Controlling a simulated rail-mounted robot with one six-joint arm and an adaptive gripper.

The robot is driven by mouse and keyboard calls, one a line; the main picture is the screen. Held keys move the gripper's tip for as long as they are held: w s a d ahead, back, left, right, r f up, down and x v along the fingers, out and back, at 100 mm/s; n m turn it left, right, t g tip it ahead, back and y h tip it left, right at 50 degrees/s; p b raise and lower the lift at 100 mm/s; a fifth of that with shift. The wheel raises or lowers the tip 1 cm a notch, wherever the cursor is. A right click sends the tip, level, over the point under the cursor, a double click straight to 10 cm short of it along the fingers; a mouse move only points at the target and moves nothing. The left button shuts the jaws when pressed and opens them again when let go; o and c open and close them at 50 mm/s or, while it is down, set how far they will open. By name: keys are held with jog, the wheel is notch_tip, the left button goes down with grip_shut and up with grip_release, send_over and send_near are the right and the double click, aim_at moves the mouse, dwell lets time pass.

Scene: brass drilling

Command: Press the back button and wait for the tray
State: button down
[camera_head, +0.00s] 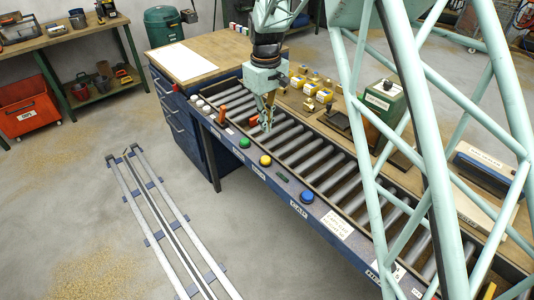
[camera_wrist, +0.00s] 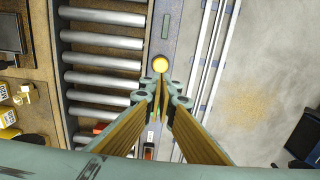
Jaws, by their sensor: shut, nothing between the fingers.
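A row of buttons sits on the blue front rail (camera_head: 335,222) of the roller conveyor: green (camera_head: 244,143), yellow (camera_head: 265,160) and blue (camera_head: 307,196). Small labels are beside them, too small to read surely, so I cannot tell which is the back button. My gripper (camera_head: 267,128) is shut and empty, pointing down above the conveyor's left part. In the wrist view the yellow button (camera_wrist: 160,63) shows just beyond the fingertips (camera_wrist: 161,84), apparently not touched. The green and blue buttons are not clear there. I see no tray on the visible rollers (camera_head: 320,160).
Yellow-and-white boxes (camera_head: 311,88) and a green machine (camera_head: 384,101) stand behind the rollers. A red-orange part (camera_head: 253,121) is near my gripper. Floor rails (camera_head: 165,220) lie in front. My lattice column blocks the right side.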

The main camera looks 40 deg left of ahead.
aim_at(266, 159)
dwell(0.4)
jog(key=shift+f+b, duration=1.05)
jog(key=shift+f, duration=5.9)
